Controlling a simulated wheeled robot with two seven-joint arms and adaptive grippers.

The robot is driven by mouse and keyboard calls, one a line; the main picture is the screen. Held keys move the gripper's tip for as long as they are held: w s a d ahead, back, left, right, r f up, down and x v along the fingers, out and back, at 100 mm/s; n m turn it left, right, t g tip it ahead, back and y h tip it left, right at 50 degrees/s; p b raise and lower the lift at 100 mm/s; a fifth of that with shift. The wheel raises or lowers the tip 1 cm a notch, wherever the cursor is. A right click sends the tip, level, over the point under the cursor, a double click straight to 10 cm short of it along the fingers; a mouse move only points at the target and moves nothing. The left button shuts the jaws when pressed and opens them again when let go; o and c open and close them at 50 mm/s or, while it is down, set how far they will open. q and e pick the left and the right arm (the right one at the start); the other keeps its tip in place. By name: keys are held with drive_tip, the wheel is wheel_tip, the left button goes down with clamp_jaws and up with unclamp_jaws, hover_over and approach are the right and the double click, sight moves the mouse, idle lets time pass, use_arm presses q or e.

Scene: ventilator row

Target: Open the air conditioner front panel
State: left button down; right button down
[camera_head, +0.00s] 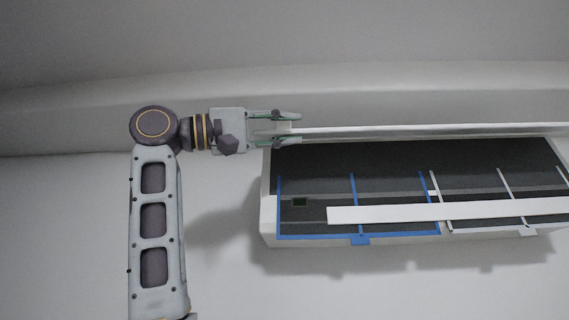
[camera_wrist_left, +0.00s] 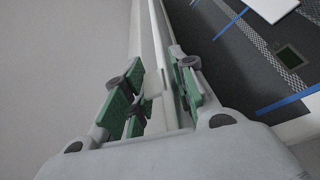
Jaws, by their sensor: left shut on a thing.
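The air conditioner (camera_head: 267,215) is a white box on the wall with a dark inside, showing blue and white filter frames. Its front panel (camera_head: 430,131) is lifted and seen nearly edge-on as a thin white strip along the top. My left gripper (camera_head: 292,128) is shut on the panel's left end. In the left wrist view the green-padded fingers (camera_wrist_left: 155,100) lie on both sides of the white panel edge (camera_wrist_left: 152,45). The exact contact of the pads is partly hidden. My right gripper is not in view.
A white bar (camera_head: 440,212) runs across the filters in the open unit. A blue tab (camera_head: 360,240) sticks out at its lower edge. The wall (camera_head: 80,230) around the unit is bare, and the ceiling (camera_head: 280,35) is above it.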

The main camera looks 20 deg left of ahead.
use_arm(q)
drive_tip(key=shift+s+a+r, duration=0.1)
drive_tip(key=shift+s+r, duration=0.1)
drive_tip(key=c, duration=1.3)
unclamp_jaws()
drive_tip(key=shift+s+f, duration=0.1)
drive_tip(key=shift+f, duration=0.1)
drive_tip(key=v, duration=1.2)
